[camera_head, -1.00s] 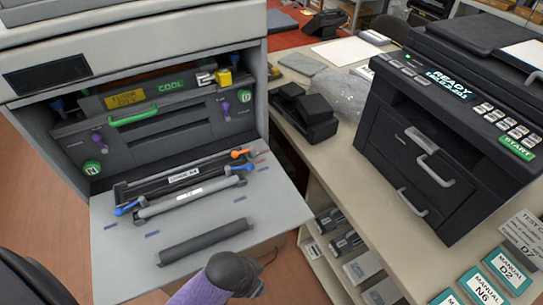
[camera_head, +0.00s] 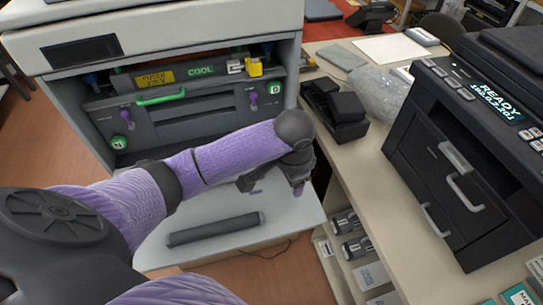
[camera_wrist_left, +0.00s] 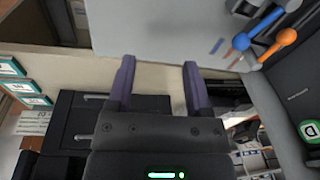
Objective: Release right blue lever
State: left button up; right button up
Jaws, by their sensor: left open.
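The right blue lever (camera_wrist_left: 241,42) shows its round blue knob in the left wrist view, beside an orange lever (camera_wrist_left: 288,37). Both stand at the edge of the printer's open grey door (camera_wrist_left: 160,25). My left gripper (camera_wrist_left: 159,63) is open and empty, its two purple fingers pointing at the door, with the blue lever off to the right and apart from them. In the head view my left gripper (camera_head: 298,188) hangs over the right part of the door (camera_head: 150,257). My left arm there hides the cartridges and the levers. My right gripper is not in view.
A dark roller (camera_head: 213,229) lies on the door's front part. The printer's inside has a green handle (camera_head: 160,96) and purple levers (camera_head: 253,101). A black device (camera_head: 335,108) stands on the bench to the right, near a second black printer (camera_head: 450,170).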

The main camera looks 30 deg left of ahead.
pick_arm(q)
jog(key=w+a+r+n+y, duration=0.1)
jog(key=w+a+r, duration=0.3)
jog(key=a+r, duration=0.25)
jog(key=shift+g, duration=0.3)
jog(key=f+b, duration=0.1)
jog(key=f, duration=0.2)
jog(key=a+f+b, duration=0.1)
jog(key=f, duration=0.3)
jog(key=f+b, duration=0.1)
jog(key=f, duration=0.2)
jog(key=shift+w+a+f, duration=0.15)
jog(key=shift+w+a, duration=0.2)
grip_shut()
